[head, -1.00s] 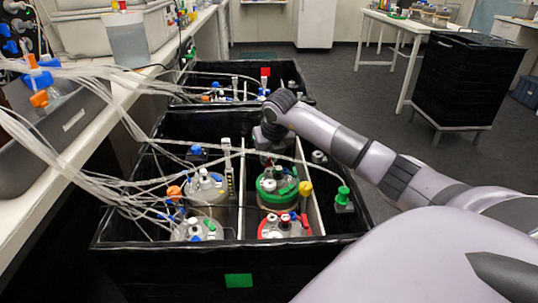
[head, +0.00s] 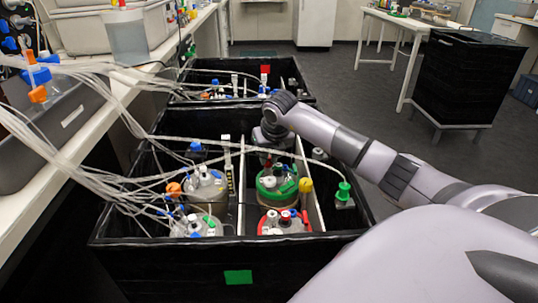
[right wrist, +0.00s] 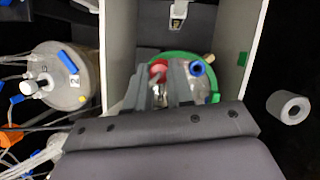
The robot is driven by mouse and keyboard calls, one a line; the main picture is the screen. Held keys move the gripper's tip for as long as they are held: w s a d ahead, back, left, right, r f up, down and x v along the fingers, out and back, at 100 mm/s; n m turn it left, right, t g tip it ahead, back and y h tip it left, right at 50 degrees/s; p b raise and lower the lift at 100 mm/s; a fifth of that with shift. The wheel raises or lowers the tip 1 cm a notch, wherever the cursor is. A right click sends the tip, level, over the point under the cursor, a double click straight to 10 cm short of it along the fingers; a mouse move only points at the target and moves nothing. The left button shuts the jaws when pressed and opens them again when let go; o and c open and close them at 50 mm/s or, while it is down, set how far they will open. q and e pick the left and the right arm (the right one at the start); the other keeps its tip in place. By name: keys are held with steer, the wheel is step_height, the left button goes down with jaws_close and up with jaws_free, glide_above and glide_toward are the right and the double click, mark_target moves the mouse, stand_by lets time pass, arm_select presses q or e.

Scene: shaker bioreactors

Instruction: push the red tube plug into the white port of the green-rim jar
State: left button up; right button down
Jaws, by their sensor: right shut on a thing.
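The green-rim jar (head: 277,195) stands in the right-hand lane of the black bin, behind a red-rim jar (head: 285,224). My right gripper (right wrist: 159,85) reaches over the green-rim jar from its far side. In the right wrist view its two fingers are shut on a red plug (right wrist: 158,69), held over the jar's lid inside the green rim (right wrist: 180,54). A white cap (head: 268,182) shows on the lid in the head view; whether it is the port, I cannot tell. The fingers hide part of the lid, and contact between plug and port cannot be seen. My left gripper is not in view.
White dividers (right wrist: 232,45) stand on both sides of the green-rim jar. Other jars (head: 206,187) stand in the left lane. Clear tubes (head: 110,185) run across the bin from the left. A blue-ringed port (right wrist: 196,67) sits close beside the fingers.

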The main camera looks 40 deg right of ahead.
steer(key=shift+f+b, duration=0.35)
steer(key=shift+f, duration=0.15)
stand_by(0.6)
steer(key=c, duration=0.9)
jaws_free()
steer(key=v, duration=0.7)
steer(key=shift+s+r+p, duration=0.1)
steer(key=shift+p, duration=0.25)
